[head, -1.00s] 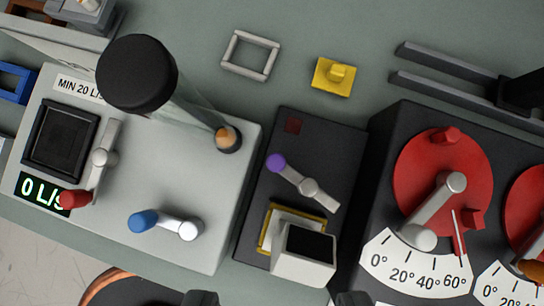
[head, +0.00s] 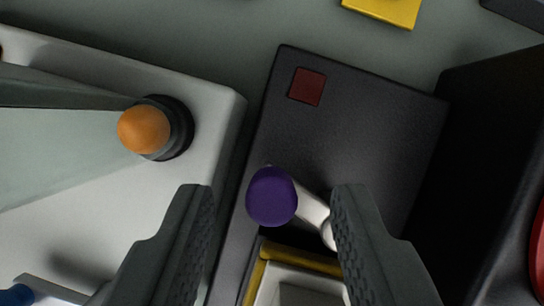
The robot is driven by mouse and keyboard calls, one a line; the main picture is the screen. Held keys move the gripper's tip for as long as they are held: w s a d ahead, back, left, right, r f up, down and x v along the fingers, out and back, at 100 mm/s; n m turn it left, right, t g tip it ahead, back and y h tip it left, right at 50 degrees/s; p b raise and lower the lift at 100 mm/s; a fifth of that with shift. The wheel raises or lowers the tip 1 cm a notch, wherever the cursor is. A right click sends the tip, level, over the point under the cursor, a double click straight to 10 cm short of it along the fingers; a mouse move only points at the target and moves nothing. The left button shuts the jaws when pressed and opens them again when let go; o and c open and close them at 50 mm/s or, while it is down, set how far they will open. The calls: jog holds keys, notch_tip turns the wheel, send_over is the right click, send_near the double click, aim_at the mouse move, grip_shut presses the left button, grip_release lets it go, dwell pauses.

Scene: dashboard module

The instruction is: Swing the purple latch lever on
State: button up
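The purple latch lever (head: 271,196) is a grey-white bar with a purple knob at its left end, on a dark module (head: 365,125). A small dark red square (head: 307,87), which looks unlit, sits on the module above it. My gripper (head: 272,200) is open. Its two dark fingers reach up from the bottom of the view, with the purple knob between them in the picture. The right finger hides part of the lever's bar. I cannot tell whether either finger touches it.
A yellow-framed white part (head: 300,270) lies just below the lever. On the left is a light grey panel (head: 80,190) with an orange-tipped post (head: 145,129). A tall black housing (head: 480,150) stands at right. A yellow block (head: 385,10) is at the top.

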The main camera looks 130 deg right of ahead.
jog(key=shift+w+a+f, duration=0.1)
jog(key=shift+a+f, duration=0.05)
jog(key=shift+f, duration=0.3)
grip_shut()
jog(key=shift+w+m+h, duration=0.25)
jog(key=shift+m+h, duration=0.05)
jog(key=shift+m, duration=0.5)
jog(key=shift+t, duration=0.3)
grip_release()
